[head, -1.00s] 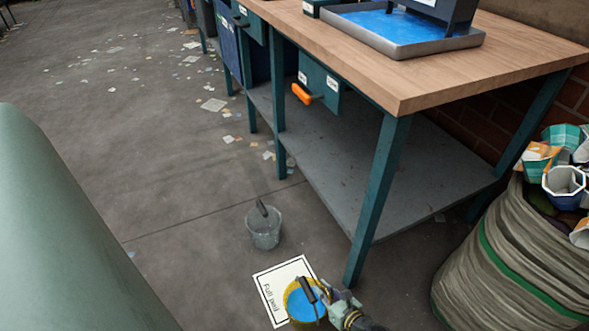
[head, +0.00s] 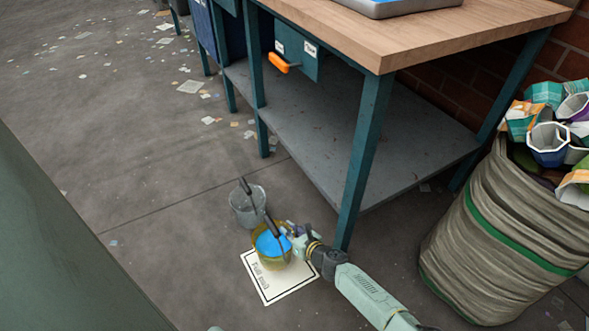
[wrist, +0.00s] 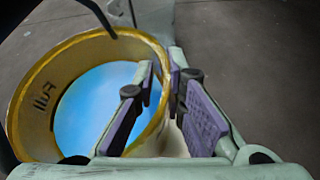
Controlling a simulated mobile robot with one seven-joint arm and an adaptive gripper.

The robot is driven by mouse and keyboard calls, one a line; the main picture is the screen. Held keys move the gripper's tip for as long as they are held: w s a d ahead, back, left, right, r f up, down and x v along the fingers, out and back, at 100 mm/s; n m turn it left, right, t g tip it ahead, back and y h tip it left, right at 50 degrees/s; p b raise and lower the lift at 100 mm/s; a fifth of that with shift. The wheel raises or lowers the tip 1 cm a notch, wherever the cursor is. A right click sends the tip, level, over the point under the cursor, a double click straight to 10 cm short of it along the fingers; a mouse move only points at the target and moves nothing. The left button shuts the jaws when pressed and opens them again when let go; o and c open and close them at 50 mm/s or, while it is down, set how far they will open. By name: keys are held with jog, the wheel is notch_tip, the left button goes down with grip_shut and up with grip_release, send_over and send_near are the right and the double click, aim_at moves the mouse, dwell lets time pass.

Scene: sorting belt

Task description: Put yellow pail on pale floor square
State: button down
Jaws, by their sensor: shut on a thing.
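The yellow pail (head: 270,262) holds blue contents and has a dark handle grip. It overlaps the upper part of the pale floor square (head: 280,284), a white sheet with a black border and "Full pail" lettering. I cannot tell whether the pail touches the floor or hangs just above it. My gripper (head: 292,236) is at the pail's right side, shut on its rim. In the wrist view, the fingers (wrist: 165,85) straddle the rim of the pail (wrist: 38,125), one inside and one outside. The word "Full" shows on its inner wall.
A grey metal pail (head: 246,208) stands just behind the yellow one, close to or touching it. The workbench leg (head: 362,165) is right of my gripper. A bulky sack (head: 490,240) of used cups stands at the right. Open floor lies left, with scattered paper scraps.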

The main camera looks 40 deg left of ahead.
jog(key=shift+w+a, duration=0.1)
jog(key=shift+a, duration=0.2)
jog(key=shift+f, duration=0.1)
jog(key=shift+f+b, duration=0.9)
jog(key=shift+f, duration=0.75)
jog(key=c, duration=2.1)
grip_release()
jog(key=shift+f, duration=0.2)
jog(key=o, duration=0.4)
jog(key=shift+o, duration=0.2)
jog(key=shift+r, duration=0.1)
